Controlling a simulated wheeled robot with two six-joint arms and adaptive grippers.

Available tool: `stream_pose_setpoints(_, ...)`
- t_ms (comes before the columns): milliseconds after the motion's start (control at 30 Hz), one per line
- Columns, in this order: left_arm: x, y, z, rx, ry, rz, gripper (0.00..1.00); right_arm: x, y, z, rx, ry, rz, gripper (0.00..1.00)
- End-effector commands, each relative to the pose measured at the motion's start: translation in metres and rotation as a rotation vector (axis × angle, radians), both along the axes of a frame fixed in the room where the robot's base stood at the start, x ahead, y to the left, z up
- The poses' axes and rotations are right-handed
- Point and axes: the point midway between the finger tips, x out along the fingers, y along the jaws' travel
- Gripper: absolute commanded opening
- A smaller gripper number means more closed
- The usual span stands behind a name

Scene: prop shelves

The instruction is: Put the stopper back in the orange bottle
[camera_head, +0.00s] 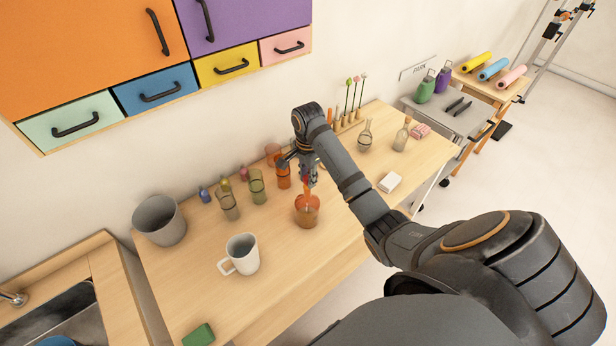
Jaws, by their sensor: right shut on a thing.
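The orange bottle (308,198) stands on the wooden table near its middle, with an amber lower part. My right gripper (310,180) reaches down from above and is right at the bottle's neck. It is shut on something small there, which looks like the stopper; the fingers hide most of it. I cannot tell whether it touches the bottle's mouth or sits in it. My left gripper is not in view.
A white mug (241,254) and a grey bin (160,220) stand to the left. Several coloured glasses, including a green one (257,187), stand close behind the bottle. The table front is mostly clear.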

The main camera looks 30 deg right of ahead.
Motion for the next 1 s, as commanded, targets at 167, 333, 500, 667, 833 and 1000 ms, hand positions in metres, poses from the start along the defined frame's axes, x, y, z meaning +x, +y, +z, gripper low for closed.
stream_pose_setpoints(167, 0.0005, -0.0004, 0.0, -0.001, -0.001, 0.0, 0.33, -0.0001, 0.0, -0.0017, 0.0, 0.0, 0.0, 0.11)
stream_pose_setpoints(333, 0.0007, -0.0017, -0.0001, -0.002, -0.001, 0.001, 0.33, -0.0002, 0.0001, -0.0042, 0.0, 0.001, 0.0, 0.11)
stream_pose_setpoints(500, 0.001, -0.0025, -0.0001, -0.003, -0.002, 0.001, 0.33, -0.0003, 0.0001, -0.0066, 0.0, 0.001, 0.0, 0.11)
stream_pose_setpoints(667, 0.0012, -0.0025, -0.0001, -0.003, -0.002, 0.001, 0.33, -0.0002, 0.0001, -0.0072, 0.0, 0.001, 0.0, 0.11)
stream_pose_setpoints(833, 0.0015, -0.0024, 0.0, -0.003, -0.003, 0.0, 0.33, -0.0002, 0.0, -0.0071, 0.0, 0.001, 0.0, 0.11)
stream_pose_setpoints(1000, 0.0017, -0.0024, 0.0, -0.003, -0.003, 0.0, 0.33, -0.0002, 0.0, -0.0074, 0.0, 0.001, 0.0, 0.11)
